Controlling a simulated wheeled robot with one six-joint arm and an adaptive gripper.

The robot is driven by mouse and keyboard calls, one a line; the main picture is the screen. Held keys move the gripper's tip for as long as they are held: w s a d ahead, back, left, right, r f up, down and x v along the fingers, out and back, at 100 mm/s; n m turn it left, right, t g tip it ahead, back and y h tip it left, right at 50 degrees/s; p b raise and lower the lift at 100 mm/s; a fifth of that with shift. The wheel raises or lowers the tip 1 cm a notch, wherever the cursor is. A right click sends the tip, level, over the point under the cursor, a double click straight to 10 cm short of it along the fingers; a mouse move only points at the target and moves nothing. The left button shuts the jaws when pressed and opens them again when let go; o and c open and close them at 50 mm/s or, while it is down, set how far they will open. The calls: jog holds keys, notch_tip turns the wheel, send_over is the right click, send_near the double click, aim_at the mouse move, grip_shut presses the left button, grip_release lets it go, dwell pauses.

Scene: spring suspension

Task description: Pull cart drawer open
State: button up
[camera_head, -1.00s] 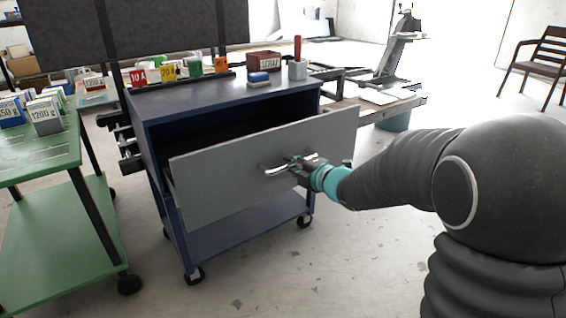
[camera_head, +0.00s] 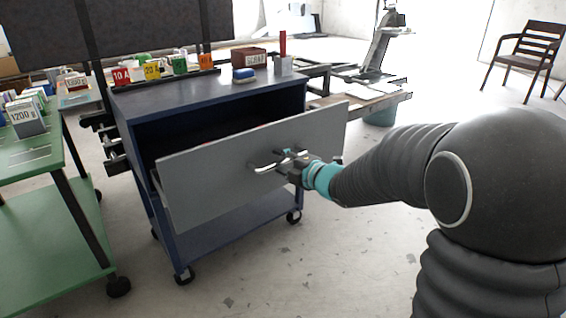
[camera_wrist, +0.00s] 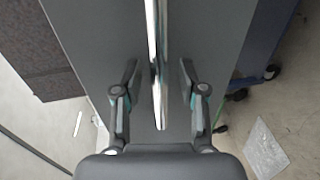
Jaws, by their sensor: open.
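The blue cart (camera_head: 205,97) stands at the picture's middle with its grey drawer (camera_head: 215,178) pulled well out; the front stands off from the body and the dark inside shows behind it. The drawer's chrome handle (camera_head: 266,168) is on the front panel. My gripper (camera_head: 287,160) is at the handle. In the wrist view the handle (camera_wrist: 157,60) runs between the two fingers of my gripper (camera_wrist: 160,88), with a gap on each side. The fingers are open around the bar. The drawer front also fills the wrist view (camera_wrist: 100,30).
A green table (camera_head: 40,215) is close on the left. Floor at the front right is clear.

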jog(key=v, duration=1.2)
jog(key=w+d+f+m+h, duration=0.1)
jog(key=d+f+m+h, duration=0.5)
jog(key=d+m+h, duration=0.3)
jog(key=s+d+m+g+h+p, duration=0.1)
jog(key=s+d+m+g+h, duration=0.2)
jog(key=s+d+m, duration=0.4)
jog(key=s+a+r+m+g+p, duration=0.1)
jog(key=s+a+r+m+p, duration=0.1)
jog(key=s, duration=0.4)
jog(key=s+a+r+m+g+y+p, duration=0.1)
jog(key=s+a+r+m+p, duration=0.1)
jog(key=s, duration=0.5)
jog(key=s+a+r+m+g+y+p, duration=0.1)
jog(key=s+a+r+m+p, duration=0.1)
jog(key=s+r+m+p, duration=0.2)
notch_tip(320, 180, up, 3)
jog(key=s+m, duration=0.1)
jog(key=s, duration=0.2)
jog(key=shift+a+r+m+g, duration=0.25)
jog(key=shift+a+m+g, duration=0.05)
jog(key=shift+a+m, duration=0.1)
